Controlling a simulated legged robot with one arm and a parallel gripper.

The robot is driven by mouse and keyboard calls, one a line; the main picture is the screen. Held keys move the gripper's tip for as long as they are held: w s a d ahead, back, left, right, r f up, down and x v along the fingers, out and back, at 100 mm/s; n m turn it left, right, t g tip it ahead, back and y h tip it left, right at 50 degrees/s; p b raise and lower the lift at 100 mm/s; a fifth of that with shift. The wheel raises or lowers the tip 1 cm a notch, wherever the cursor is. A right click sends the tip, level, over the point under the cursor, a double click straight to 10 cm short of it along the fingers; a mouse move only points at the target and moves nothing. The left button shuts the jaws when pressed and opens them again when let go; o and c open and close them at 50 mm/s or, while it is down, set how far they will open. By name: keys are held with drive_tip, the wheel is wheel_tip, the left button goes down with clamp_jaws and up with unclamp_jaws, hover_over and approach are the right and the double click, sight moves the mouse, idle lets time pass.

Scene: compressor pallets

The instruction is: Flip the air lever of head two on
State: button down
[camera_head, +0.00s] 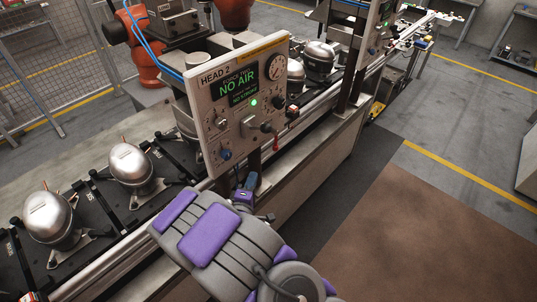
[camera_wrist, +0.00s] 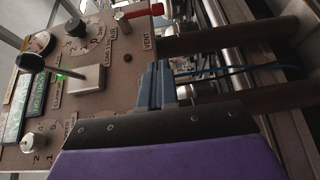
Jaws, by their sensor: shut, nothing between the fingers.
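The grey HEAD 2 panel (camera_head: 208,132) faces me in the head view. Its screen (camera_head: 238,82) reads NO AIR, with a lit green lamp (camera_head: 253,102) below. A red-handled lever (camera_head: 276,143) hangs at the panel's lower right edge. In the wrist view the red lever (camera_wrist: 137,11) is at the top, near a VENT marking. My gripper (camera_head: 246,181) is just below the panel's lower edge, left of and below the red lever, apart from it. In the wrist view my gripper (camera_wrist: 157,68) has its blue-grey fingers together and empty, beside the panel's edge.
Silver compressors (camera_head: 129,163) stand on dark pallets along the conveyor at left. A second panel (camera_head: 378,35) stands farther back. Floor at right is clear.

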drive_tip(key=shift+w, duration=0.15)
drive_tip(key=b, duration=0.1)
approach(276, 142)
drive_tip(key=w+a+f, duration=0.3)
drive_tip(key=w+a, duration=0.1)
drive_tip(key=shift+w+d+b, duration=0.3)
drive_tip(key=shift+w+d, duration=0.3)
drive_tip(key=shift+d, duration=0.2)
drive_tip(key=shift+w+d+b, duration=0.3)
drive_tip(key=shift+w+d, duration=0.3)
drive_tip(key=shift+d, duration=0.25)
drive_tip(key=shift+f, duration=0.15)
